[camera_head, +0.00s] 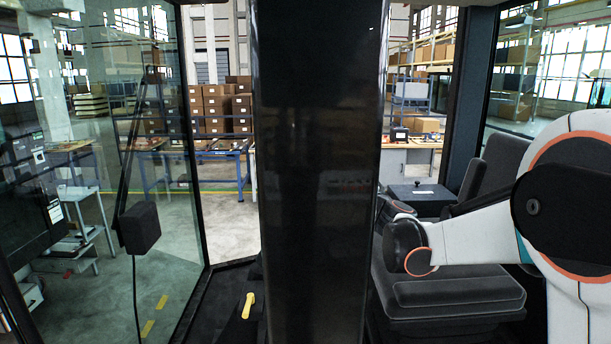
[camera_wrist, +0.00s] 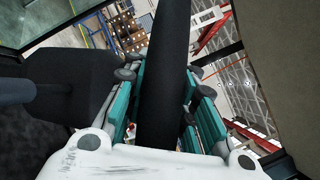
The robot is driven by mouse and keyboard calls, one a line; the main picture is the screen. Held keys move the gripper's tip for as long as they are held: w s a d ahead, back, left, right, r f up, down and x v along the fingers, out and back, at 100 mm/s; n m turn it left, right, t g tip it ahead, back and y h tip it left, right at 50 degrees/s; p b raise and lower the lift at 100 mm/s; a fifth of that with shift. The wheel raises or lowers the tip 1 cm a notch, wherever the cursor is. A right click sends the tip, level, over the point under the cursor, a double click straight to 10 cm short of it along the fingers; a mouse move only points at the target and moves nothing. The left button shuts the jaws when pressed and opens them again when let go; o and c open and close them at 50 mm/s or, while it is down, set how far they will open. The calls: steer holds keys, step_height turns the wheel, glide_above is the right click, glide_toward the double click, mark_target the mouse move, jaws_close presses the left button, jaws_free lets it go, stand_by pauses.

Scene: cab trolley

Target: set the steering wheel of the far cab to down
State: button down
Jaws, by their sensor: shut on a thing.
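A thick black bar, which looks like the rim of the steering wheel (camera_wrist: 163,70), runs up between the fingers of my gripper (camera_wrist: 162,88) in the wrist view. The teal finger pads lie on both sides of it, and my gripper is shut on it. The rest of the wheel is not clear in this view, so its setting cannot be read. In the head view my arm reaches in from the right over the seat. Its end goes behind a wide dark post (camera_head: 320,170), which hides my gripper and the wheel.
A dark grey seat (camera_head: 450,291) stands below my forearm. A glass pane with a black wiper-like arm (camera_head: 145,170) is at left. A yellow handle (camera_head: 248,305) is low beside the post. Shelves with cartons (camera_head: 220,105) stand far behind, outside.

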steer(key=shift+s+d+f, duration=0.1)
steer(key=shift+d+f, duration=0.3)
steer(key=shift+f, duration=0.05)
steer(key=shift+d, duration=0.1)
steer(key=c, duration=1.3)
jaws_free()
steer(key=shift+d, duration=0.2)
steer(key=shift+r, duration=0.1)
steer(key=v, duration=1.2)
